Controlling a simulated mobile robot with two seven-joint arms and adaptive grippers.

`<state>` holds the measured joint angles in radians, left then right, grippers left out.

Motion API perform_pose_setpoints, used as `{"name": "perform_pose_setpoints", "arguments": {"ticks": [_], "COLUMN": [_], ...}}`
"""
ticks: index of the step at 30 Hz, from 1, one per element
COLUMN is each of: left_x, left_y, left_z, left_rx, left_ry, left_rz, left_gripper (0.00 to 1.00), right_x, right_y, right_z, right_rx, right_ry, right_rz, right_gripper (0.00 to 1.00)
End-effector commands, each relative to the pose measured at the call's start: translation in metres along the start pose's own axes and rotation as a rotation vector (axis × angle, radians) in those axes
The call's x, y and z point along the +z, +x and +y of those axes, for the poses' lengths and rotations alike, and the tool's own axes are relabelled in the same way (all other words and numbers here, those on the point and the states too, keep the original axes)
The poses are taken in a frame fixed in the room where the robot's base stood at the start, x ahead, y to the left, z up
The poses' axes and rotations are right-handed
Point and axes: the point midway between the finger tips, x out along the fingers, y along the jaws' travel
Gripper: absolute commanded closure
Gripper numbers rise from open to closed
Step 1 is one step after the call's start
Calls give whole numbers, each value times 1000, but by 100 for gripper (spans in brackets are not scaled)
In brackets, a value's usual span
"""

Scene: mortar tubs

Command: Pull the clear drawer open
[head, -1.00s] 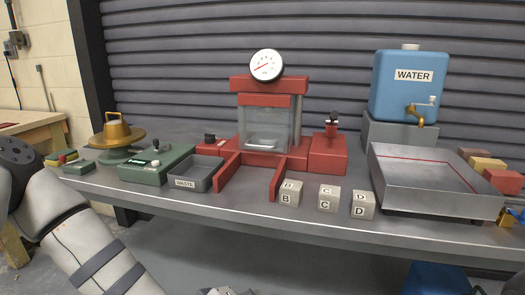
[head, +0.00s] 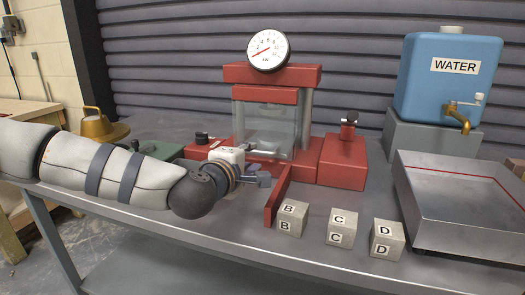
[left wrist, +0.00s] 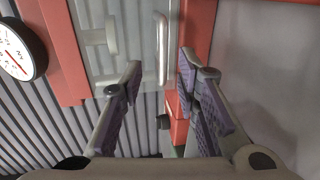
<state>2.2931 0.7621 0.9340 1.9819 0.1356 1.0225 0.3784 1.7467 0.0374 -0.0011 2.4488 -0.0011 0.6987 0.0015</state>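The clear drawer (head: 256,117) is a see-through front in the red press frame and looks closed. It also shows in the left wrist view (left wrist: 135,62), with a shiny bar handle (left wrist: 162,48) on it. My left gripper (head: 264,179) is in front of the press, low before the clear front. In the left wrist view my left gripper (left wrist: 160,80) has its fingers spread, with the handle beyond and between the tips; I see no contact. My left wrist hides part of the press base. My right gripper is not in view.
Blocks marked B (head: 291,218), C (head: 342,227) and D (head: 387,239) sit at the front. A metal tray (head: 460,215) and blue water tank (head: 449,78) are at the right.

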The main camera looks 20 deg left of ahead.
Motion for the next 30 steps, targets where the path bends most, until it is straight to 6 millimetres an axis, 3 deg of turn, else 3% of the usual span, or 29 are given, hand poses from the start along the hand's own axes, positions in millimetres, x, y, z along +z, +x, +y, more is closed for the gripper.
{"name": "perform_pose_setpoints", "arguments": {"ticks": [3,10,20,24,30], "left_x": [0,0,0,0,0], "left_y": [33,73,79,79,79], "left_z": [-8,-5,-2,-2,-2], "left_rx": [-8,-5,-3,-2,-2], "left_ry": [0,1,1,1,1], "left_rz": [3,0,-1,0,0], "left_gripper": [71,71,71,100,100], "right_x": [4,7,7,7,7], "right_y": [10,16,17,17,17], "right_z": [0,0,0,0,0], "right_rx": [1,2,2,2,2], "right_ry": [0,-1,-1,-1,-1], "right_rz": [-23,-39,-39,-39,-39], "right_gripper": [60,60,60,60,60]}}
